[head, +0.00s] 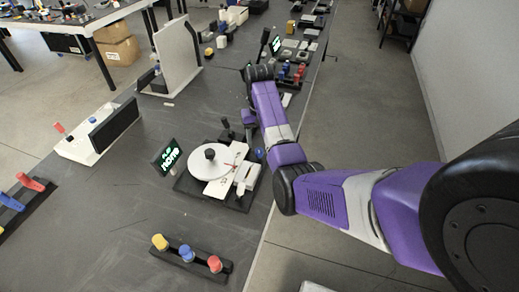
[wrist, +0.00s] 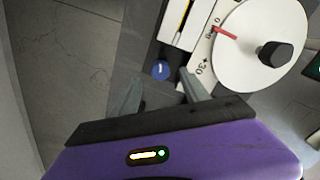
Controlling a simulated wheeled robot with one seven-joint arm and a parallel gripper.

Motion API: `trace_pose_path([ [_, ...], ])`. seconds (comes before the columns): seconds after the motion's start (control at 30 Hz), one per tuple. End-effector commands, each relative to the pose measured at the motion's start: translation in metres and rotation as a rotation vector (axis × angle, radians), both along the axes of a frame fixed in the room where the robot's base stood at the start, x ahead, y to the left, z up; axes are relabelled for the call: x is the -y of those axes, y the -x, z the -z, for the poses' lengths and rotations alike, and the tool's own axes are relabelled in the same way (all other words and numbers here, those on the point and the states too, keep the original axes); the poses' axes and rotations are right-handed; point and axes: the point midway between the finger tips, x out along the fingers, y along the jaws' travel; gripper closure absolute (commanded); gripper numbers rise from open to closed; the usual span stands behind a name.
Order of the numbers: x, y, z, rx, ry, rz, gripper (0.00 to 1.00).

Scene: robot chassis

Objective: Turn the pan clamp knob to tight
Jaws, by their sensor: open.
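A small round blue knob (wrist: 160,70) with a pale mark on top sits on the dark base plate in the wrist view. I take it for the pan clamp knob, though no label for it is readable. It also shows in the head view (head: 260,153), at the right side of the pan unit. My gripper (wrist: 161,84) is open, with its two grey fingers apart on either side of the blue knob in the picture. I cannot tell whether they touch it. In the head view my arm reaches in from the right, and the fingertips are hard to make out.
A white pan disc (wrist: 258,58) with a black knob (wrist: 275,54) and red pointer (wrist: 225,31) is beside the blue knob. A lit green display (head: 167,157) stands left of it. A rack of coloured knobs (head: 190,257) is nearer the front. The table's right edge is close.

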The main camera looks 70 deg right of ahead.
Motion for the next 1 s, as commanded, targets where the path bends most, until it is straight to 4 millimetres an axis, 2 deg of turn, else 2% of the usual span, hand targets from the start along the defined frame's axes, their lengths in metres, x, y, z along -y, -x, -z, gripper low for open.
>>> trace_pose_path([
  [0.1,-0.001,0.001,0.020,-0.002,-0.002,0.000,0.46],
  [0.3,0.000,0.000,0.045,-0.001,-0.001,0.000,0.46],
  [0.47,0.000,0.000,0.054,0.001,0.001,0.000,0.46],
  [0.7,0.000,0.000,0.055,0.001,0.002,0.000,0.46],
  [0.77,0.000,0.000,0.055,0.001,0.002,0.000,0.54],
  [1.0,0.000,0.000,0.055,0.001,0.002,0.000,1.00],
])
